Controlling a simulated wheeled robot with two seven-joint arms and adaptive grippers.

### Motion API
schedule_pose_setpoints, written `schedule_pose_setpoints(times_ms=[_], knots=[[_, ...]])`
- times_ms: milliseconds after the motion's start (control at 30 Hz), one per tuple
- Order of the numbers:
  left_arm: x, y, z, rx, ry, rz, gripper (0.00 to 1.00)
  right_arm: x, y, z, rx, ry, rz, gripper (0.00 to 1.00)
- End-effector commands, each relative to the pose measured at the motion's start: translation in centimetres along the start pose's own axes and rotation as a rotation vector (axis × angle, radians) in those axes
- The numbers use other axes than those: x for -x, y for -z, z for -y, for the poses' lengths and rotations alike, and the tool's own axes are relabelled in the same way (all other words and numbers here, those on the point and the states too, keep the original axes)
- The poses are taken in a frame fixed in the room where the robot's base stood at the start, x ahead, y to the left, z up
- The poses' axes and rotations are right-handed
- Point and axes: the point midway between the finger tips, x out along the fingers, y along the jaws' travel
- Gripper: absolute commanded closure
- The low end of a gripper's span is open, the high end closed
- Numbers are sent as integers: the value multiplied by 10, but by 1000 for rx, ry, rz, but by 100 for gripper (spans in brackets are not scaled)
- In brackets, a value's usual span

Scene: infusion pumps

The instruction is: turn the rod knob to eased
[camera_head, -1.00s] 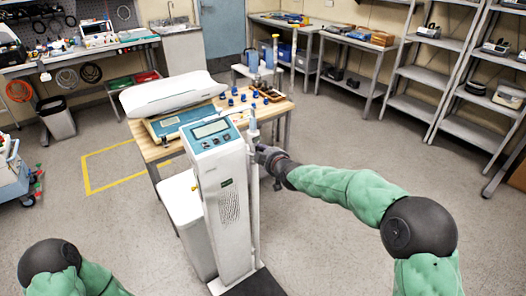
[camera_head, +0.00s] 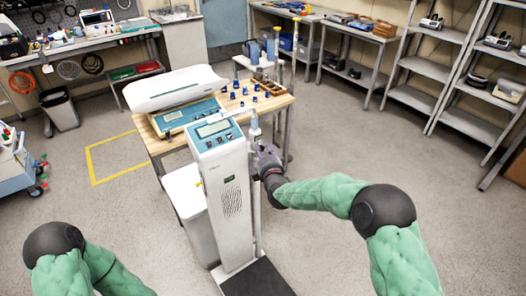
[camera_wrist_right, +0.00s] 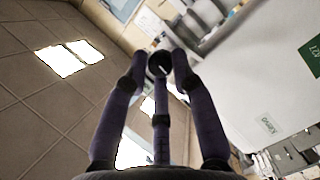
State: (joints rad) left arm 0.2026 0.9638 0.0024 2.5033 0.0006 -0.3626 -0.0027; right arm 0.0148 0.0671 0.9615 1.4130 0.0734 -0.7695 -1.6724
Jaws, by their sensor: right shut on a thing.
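The rod knob (camera_wrist_right: 160,63) shows in the right wrist view as a dark round cap with a small light mark. It sits between the fingertips of my right gripper (camera_wrist_right: 162,64), which is shut on it. In the head view my right gripper (camera_head: 266,157) is at the right side of the white column scale (camera_head: 233,215), against its upright rod (camera_head: 254,128). The knob is hidden there behind the fingers. I cannot read the knob's setting. My left arm shows at the lower left of the head view, but its gripper is out of the picture.
A wooden table (camera_head: 160,143) behind the scale holds a baby scale (camera_head: 176,90) and several small blue pieces. A dark platform (camera_head: 258,280) lies at the scale's foot. Grey shelves (camera_head: 423,72) stand at the right. Open floor lies to the right of my arm.

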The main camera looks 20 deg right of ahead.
Motion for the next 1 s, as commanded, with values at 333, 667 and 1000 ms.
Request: schedule_pose_setpoints(times_ms=[333,667,1000], knots=[[-2,0,1,0,0,0,60,1,0,8,84,-20,-1,100],[-2,0,1,0,0,0,60,1,0,9,90,-22,-1,100],[-2,0,0,0,0,0,60,1,0,5,89,-28,0,52]])
